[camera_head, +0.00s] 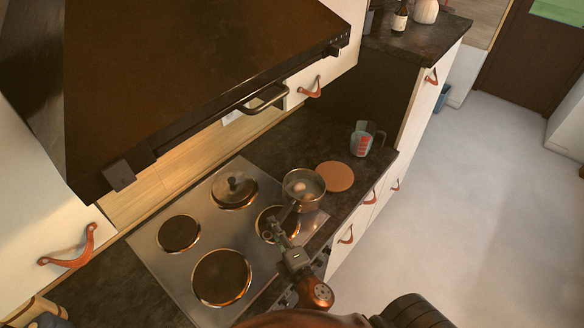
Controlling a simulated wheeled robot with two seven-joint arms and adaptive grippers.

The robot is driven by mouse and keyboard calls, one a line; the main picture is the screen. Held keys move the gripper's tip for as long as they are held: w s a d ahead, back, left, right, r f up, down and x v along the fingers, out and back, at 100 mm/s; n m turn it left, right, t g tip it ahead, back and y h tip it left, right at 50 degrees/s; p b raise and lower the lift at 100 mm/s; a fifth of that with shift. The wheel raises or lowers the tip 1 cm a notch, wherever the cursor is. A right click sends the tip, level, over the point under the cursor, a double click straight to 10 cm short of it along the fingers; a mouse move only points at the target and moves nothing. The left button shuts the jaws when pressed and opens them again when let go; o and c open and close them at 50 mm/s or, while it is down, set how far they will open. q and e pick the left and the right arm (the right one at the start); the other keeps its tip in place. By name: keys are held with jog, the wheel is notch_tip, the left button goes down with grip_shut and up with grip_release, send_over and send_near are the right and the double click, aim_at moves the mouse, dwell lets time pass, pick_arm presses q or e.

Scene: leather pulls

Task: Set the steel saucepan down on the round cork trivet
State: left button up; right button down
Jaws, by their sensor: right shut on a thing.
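The steel saucepan (303,192) is at the hob's right edge, with pale egg-like contents inside. The round cork trivet (338,178) lies flat on the dark worktop just right of the pan, and nothing is on it. The pan's rim slightly overlaps or borders the trivet's left edge in the picture. I cannot tell how high the pan is held. My right gripper (281,230) is shut on the saucepan's handle, which points toward the lower left. My left gripper is not in view.
The steel hob (205,235) has several dark plates, with a lid (234,187) on the back one. A measuring jug (361,140) with red markings stands just beyond the trivet. The cooker hood (190,70) overhangs the left. Leather pulls (346,235) stick out from the fronts.

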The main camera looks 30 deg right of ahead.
jog(key=w+d+r+m+h+p, duration=0.1)
jog(key=w+d+r+m+h, duration=0.1)
jog(key=w+d+h, duration=0.35)
notch_tip(320, 180, up, 2)
jog(key=r+m+g+h+p, duration=0.1)
jog(key=m+g+h+p, duration=0.1)
jog(key=m+g+h, duration=0.1)
send_over(289, 177)
jog(key=v, duration=0.4)
pick_arm(q)
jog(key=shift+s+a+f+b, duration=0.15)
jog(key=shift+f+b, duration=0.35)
jog(key=shift+b, duration=0.8)
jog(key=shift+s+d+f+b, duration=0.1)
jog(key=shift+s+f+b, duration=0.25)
jog(key=shift+b, duration=0.95)
pick_arm(e)
jog(key=shift+w+d+f, duration=0.1)
jog(key=shift+w+f, duration=0.05)
jog(key=shift+f, duration=3.3)
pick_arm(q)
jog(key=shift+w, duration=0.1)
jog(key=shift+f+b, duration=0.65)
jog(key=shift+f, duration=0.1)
pick_arm(e)
jog(key=shift+f, duration=0.9)
jog(key=c, duration=1.8)
grip_release()
